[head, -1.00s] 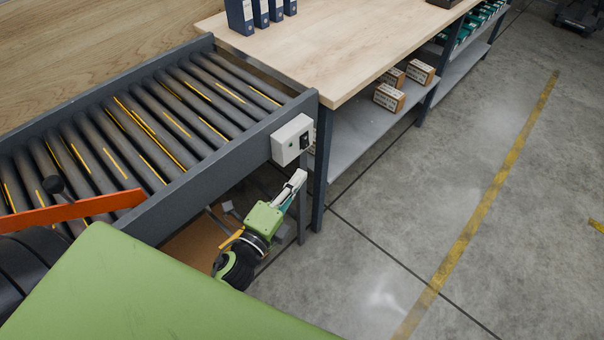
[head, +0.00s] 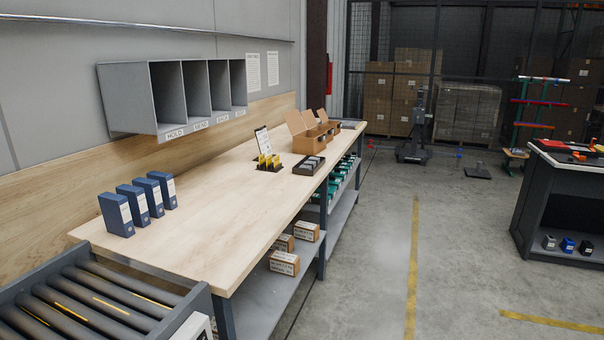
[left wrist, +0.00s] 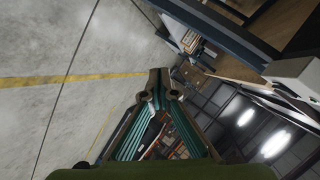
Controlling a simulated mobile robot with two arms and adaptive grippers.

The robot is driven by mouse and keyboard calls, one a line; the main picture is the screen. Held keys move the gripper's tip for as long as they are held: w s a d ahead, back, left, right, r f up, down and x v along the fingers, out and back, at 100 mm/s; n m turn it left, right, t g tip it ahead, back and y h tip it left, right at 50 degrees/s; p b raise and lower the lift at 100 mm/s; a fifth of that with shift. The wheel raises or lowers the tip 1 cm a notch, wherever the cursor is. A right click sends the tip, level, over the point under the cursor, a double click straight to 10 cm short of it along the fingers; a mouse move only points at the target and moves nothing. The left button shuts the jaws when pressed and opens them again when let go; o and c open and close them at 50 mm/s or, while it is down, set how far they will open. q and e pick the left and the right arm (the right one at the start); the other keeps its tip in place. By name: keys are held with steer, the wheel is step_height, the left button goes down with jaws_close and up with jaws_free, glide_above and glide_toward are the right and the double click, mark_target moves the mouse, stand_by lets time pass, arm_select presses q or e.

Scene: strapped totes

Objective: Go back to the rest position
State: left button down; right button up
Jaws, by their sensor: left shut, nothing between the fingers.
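My left gripper (left wrist: 158,80) shows in the left wrist view with its fingertips together and nothing between them. It is clear of the bench and conveyor, with open floor to the left of it. Neither of my grippers is in the head view now. My right gripper is in no current view.
The roller conveyor (head: 95,300) is at lower left, joining a wooden bench (head: 215,225) with blue binders (head: 140,205) on it. A grey sorting shelf (head: 130,100) hangs above. A dark workstation (head: 535,205) stands at right. The floor (head: 370,230) between is clear.

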arm_select(q)
steer(key=s+f+n+g, duration=0.65)
steer(key=s+f, duration=1.05)
steer(key=f, duration=0.4)
steer(key=s+a+f+n+g, duration=0.2)
steer(key=s+f, duration=0.1)
steer(key=s, duration=0.6)
steer(key=s+a+f+n+g+y, duration=0.1)
steer(key=s+a+f+g, duration=0.1)
steer(key=s, duration=0.7)
step_height(320, 180, down, 2)
steer(key=shift+a+f+n+g, duration=0.1)
steer(key=shift+a+n+g, duration=0.2)
steer(key=shift+g, duration=0.35)
steer(key=shift+s+d, duration=0.1)
